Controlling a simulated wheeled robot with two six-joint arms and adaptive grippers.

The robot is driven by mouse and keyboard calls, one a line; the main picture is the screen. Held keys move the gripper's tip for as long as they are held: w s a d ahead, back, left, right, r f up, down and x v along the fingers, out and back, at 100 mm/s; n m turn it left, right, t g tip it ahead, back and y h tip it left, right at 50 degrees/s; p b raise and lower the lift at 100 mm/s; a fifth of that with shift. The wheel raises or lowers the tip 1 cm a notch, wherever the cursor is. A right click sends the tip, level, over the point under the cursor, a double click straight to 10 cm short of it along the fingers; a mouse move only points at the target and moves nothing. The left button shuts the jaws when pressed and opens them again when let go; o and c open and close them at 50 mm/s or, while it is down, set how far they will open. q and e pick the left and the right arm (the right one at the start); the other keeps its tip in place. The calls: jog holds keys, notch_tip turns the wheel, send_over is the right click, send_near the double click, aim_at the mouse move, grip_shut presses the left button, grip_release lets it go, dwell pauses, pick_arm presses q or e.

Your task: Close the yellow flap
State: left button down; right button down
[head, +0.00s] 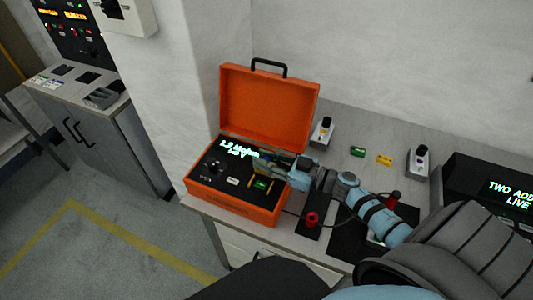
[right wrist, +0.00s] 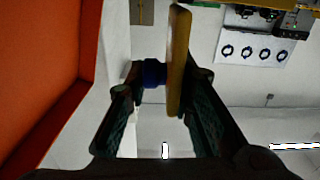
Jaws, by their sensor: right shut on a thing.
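An open orange case (head: 235,205) stands on the bench, with a lit display and small controls on its dark panel. My right gripper (head: 272,166) reaches in from the right over the panel's right part. In the right wrist view its fingers (right wrist: 165,85) are shut around the yellow flap (right wrist: 179,50), which shows edge-on as an upright strip. A dark blue piece (right wrist: 153,73) lies between the left finger and the flap. In the head view the gripper mostly hides the flap, so its exact angle is unclear. My left gripper is not in view.
The case's raised orange lid (head: 268,105) stands behind the gripper. Right of the case are a red knob (head: 312,219), two small grey devices with one here (head: 322,130), green and yellow tags, and a black display box (head: 490,190).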

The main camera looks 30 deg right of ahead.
jog(key=shift+s+a+r+n+p, duration=0.15)
jog(key=shift+a+n+p, duration=0.1)
jog(key=shift+n, duration=0.35)
jog(key=shift+s+a+n+p, duration=0.15)
jog(key=shift+a+n, duration=0.1)
jog(key=shift+n, duration=0.35)
jog(key=c, duration=1.6)
grip_release()
jog(key=shift+o, duration=0.2)
jog(key=shift+d, duration=0.1)
jog(key=shift+s, duration=0.15)
jog(key=v, duration=1.1)
jog(key=shift+s+d, duration=0.25)
jog(key=shift+s, duration=0.1)
